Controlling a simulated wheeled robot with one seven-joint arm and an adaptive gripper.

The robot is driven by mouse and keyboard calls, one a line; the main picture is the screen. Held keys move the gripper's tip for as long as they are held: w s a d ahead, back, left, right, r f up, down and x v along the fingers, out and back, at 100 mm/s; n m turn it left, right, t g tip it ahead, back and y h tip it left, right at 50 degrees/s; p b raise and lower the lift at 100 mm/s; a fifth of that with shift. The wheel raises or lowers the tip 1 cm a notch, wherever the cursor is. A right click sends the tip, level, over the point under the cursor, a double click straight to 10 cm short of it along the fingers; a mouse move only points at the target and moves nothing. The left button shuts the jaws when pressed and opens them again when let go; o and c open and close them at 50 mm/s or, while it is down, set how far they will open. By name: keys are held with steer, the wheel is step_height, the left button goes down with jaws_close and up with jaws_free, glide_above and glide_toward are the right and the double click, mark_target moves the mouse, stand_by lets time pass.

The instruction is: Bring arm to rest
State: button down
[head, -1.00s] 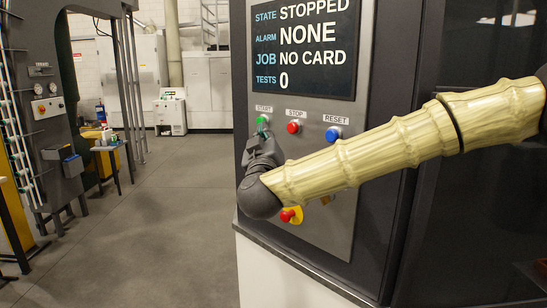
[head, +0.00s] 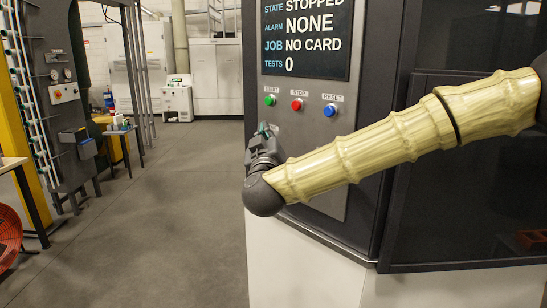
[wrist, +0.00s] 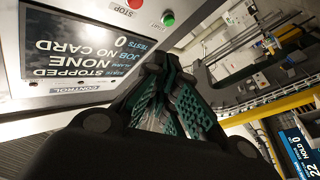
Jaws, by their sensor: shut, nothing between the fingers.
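My gripper (head: 264,131) is at the left edge of the machine's control panel (head: 325,100), below the green START button (head: 270,100). It is shut and empty. My arm reaches in from the right, pale and ribbed, and covers the lower part of the panel. In the wrist view my gripper (wrist: 165,65) has its green-padded fingers together, with the green button (wrist: 168,19) just beyond and apart from them. The red STOP button (head: 297,104) and blue RESET button (head: 330,110) are clear of the arm.
The panel's screen (head: 306,35) reads STOPPED, alarm NONE, NO CARD, tests 0. Open grey floor (head: 165,220) lies to the left. A small bench (head: 118,132) and a red basket (head: 10,238) stand at the far left. A dark cabinet door (head: 470,180) is on the right.

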step_height(320, 180, down, 27)
steer(key=s+g+y+b, duration=0.2)
steer(key=g+y, duration=0.1)
steer(key=g, duration=0.1)
steer(key=s+d+f+g+b, duration=0.15)
steer(key=s+f, duration=0.25)
steer(key=f, duration=0.5)
steer(key=s+d+f+g, duration=0.2)
steer(key=s+f+g, duration=0.15)
steer(key=f, duration=0.45)
steer(key=s+d+f+g, duration=0.1)
steer(key=s+f, duration=0.3)
steer(key=f, duration=0.5)
steer(key=s+d+f+m+g+b, duration=0.1)
steer(key=s+d+f+g, duration=0.25)
steer(key=s+f, duration=0.45)
steer(key=s+d+f+m+g+b, duration=0.1)
steer(key=s+d+f+m+g, duration=0.1)
steer(key=s+d+f, duration=0.5)
steer(key=s+d+f+m+g+h, duration=0.1)
steer(key=s+d+f, duration=0.2)
steer(key=s, duration=0.4)
steer(key=s+d+f+m+g+h+b, duration=0.1)
steer(key=s+d+f+g, duration=0.1)
steer(key=s, duration=0.5)
steer(key=s+d+f+m+g+h, duration=0.1)
steer(key=s+d+f+g, duration=0.1)
steer(key=s+d+f, duration=0.3)
steer(key=s, duration=0.3)
steer(key=shift+b, duration=0.3)
